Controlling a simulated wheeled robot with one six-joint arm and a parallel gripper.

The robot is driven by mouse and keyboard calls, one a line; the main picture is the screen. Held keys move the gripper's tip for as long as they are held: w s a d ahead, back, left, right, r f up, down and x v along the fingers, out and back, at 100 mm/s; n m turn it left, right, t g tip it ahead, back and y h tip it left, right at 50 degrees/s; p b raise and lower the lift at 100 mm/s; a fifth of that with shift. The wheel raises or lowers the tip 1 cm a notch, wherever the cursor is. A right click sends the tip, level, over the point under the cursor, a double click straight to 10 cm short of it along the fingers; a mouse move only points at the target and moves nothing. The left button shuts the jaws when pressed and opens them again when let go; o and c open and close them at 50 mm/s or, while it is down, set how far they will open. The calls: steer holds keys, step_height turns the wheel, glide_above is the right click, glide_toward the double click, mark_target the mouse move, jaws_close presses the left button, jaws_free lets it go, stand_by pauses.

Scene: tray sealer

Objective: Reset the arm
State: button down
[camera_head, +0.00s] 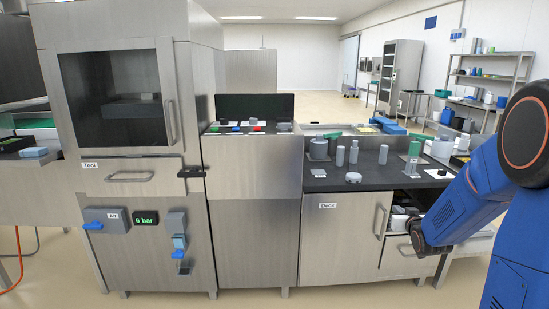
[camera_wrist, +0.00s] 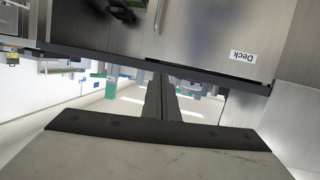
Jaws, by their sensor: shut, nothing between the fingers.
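My blue arm (camera_head: 470,200) comes in from the right edge in the head view and slopes down to a dark joint in front of the open deck drawer. My gripper's fingers do not show clearly there. In the wrist view my gripper (camera_wrist: 161,88) is shut, its two dark fingers together with nothing between them. That view is upside down and tilted. The deck cabinet front (camera_wrist: 205,35) with its "Deck" label lies beyond the fingers, and I see no contact with it.
The tray sealer (camera_head: 120,100) with its window door stands at the left, above a "6 bar" display (camera_head: 145,218). The dark deck top (camera_head: 340,184) carries several grey cylinders and a green-and-grey piece (camera_head: 412,157). Shelves (camera_head: 490,78) stand behind.

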steer(key=s+a+r+g, duration=0.3)
steer(key=s+a, duration=0.2)
steer(key=s, duration=0.4)
steer(key=s+a+r+g, duration=0.2)
steer(key=s+a, duration=0.2)
steer(key=s, duration=0.6)
steer(key=s+a+g+y, duration=0.1)
steer(key=s+a, duration=0.3)
steer(key=s, duration=0.9)
steer(key=s+a+g, duration=0.4)
steer(key=s, duration=0.9)
steer(key=shift+f+n+y, duration=0.4)
